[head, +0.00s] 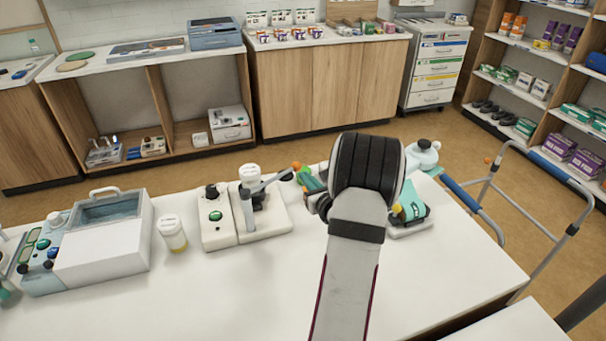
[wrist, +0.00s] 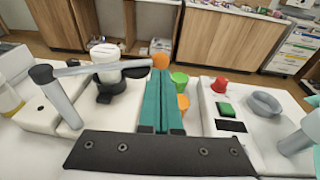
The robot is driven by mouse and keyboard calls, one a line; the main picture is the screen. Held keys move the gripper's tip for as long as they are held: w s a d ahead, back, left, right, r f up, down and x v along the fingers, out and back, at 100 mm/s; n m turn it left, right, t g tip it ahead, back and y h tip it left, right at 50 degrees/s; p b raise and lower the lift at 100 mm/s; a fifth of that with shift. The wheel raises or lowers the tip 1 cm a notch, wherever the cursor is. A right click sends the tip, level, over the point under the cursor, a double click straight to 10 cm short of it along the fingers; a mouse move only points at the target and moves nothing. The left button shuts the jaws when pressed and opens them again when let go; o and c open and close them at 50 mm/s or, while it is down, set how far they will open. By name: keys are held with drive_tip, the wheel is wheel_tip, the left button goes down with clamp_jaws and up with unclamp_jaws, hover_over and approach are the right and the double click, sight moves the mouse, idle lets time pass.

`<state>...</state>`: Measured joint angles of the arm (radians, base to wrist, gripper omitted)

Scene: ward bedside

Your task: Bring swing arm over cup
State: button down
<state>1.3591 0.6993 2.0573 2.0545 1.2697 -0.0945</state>
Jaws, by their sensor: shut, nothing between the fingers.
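A grey swing arm (head: 270,179) sits on an upright grey post (head: 246,212) on a white base (head: 273,222). In the wrist view the swing arm (wrist: 85,68) runs right from the post to an orange knob (wrist: 160,61). It crosses in front of a white-lidded cup (wrist: 104,52) in a black holder; I cannot tell whether it is above the cup. The cup also shows in the head view (head: 250,174). My gripper (wrist: 161,82) is shut and empty, its teal fingertips visually just below the knob. In the head view my wrist partly hides the gripper (head: 314,183).
A yellow-filled lidded jar (head: 173,236) stands left of the base. A white box with a handle (head: 105,240) is farther left. Green (wrist: 180,79) and orange (wrist: 183,103) cups and a red-and-green-button unit (wrist: 240,125) are right of my fingers. The front of the table is clear.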

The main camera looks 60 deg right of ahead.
sight(295, 164)
drive_tip(key=shift+x, duration=1.4)
drive_tip(key=shift+w+d, duration=0.1)
drive_tip(key=shift+w+d+n+t+y, duration=0.3)
drive_tip(key=shift+w+n+t+y, duration=0.1)
drive_tip(key=shift+n+y, duration=0.15)
drive_tip(key=w+n+y, duration=0.1)
drive_tip(key=w+d+n+t+y, duration=0.1)
drive_tip(key=w+y, duration=0.1)
drive_tip(key=w+d+n+t+y, duration=0.1)
drive_tip(key=w+n+y, duration=0.1)
drive_tip(key=w+n+t+y, duration=0.1)
drive_tip(key=w+n+y, duration=0.1)
drive_tip(key=w, duration=0.5)
drive_tip(key=shift+w+a+n+y, duration=0.2)
drive_tip(key=shift+w+n+y, duration=0.15)
drive_tip(key=shift+y, duration=0.5)
drive_tip(key=shift+w, duration=0.1)
